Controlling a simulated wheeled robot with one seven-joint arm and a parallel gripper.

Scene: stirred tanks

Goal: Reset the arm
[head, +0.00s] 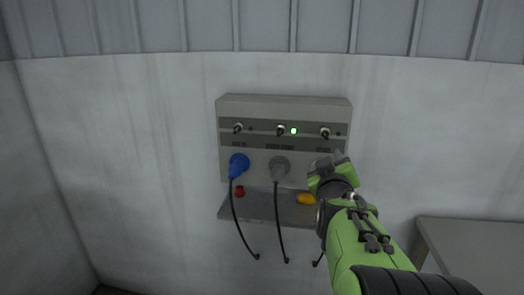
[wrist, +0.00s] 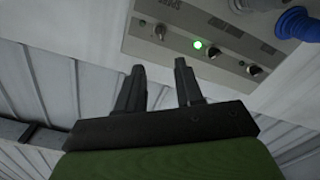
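My gripper shows in the wrist view (wrist: 158,85) with its two dark fingers apart and nothing between them. In the head view my green arm reaches up from the lower right, and its end (head: 330,168) is in front of the right part of a grey control panel (head: 285,103) on the wall. The fingers are hard to make out there. The panel has three knobs and a lit green lamp (head: 293,131) by the middle one. The lamp also shows in the wrist view (wrist: 199,44).
A blue plug (head: 238,166) and a grey plug (head: 279,167) sit in the panel, with black cables hanging down. A shelf (head: 262,209) below bears a red item (head: 240,191) and a yellow item (head: 306,199). A grey table (head: 475,245) stands at the right.

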